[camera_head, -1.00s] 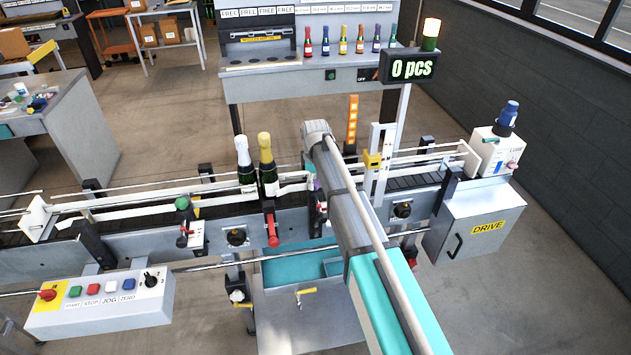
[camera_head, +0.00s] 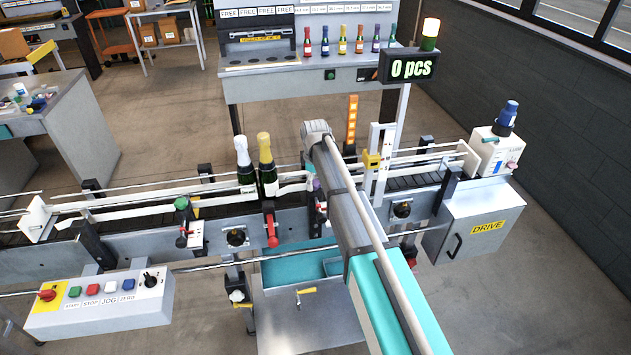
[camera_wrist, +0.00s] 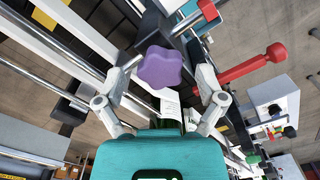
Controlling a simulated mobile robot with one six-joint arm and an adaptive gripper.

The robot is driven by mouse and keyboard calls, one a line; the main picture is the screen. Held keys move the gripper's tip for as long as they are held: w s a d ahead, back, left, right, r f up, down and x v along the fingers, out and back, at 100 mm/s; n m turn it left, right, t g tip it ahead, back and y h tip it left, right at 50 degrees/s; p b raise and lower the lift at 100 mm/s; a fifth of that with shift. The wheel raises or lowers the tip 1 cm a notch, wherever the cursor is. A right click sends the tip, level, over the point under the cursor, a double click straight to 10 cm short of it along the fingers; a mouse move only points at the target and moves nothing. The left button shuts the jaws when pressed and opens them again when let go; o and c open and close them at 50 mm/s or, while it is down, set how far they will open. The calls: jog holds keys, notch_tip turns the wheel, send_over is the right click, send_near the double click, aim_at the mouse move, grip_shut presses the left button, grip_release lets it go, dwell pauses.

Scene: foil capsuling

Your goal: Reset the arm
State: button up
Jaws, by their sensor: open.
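My arm (camera_head: 352,215) reaches from the lower right over the front of the conveyor in the head view; its gripper is hidden there behind the arm's end. In the wrist view my gripper (camera_wrist: 168,65) is open, its two fingers spread wide. A purple star-shaped knob (camera_wrist: 160,68) shows in the gap between the fingers; I cannot tell whether they touch it. The knob is partly visible in the head view (camera_head: 317,185) beside my arm. A red-handled lever (camera_wrist: 240,68) lies to the right of the fingers.
Two bottles, one white-topped (camera_head: 244,160) and one gold-topped (camera_head: 267,165), stand on the conveyor left of my arm. A control box (camera_head: 100,300) is at the lower left. A drive cabinet (camera_head: 475,235) stands at the right. A counter display (camera_head: 411,68) reads 0 pcs.

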dwell(0.4)
jog(key=s+d+f+m+b, duration=0.2)
jog(key=s+d+m, duration=0.5)
jog(key=s+d, duration=0.4)
jog(key=s+d+f+m+b, duration=0.3)
jog(key=s+d+m, duration=0.4)
jog(key=s+d, duration=0.5)
jog(key=s, duration=0.3)
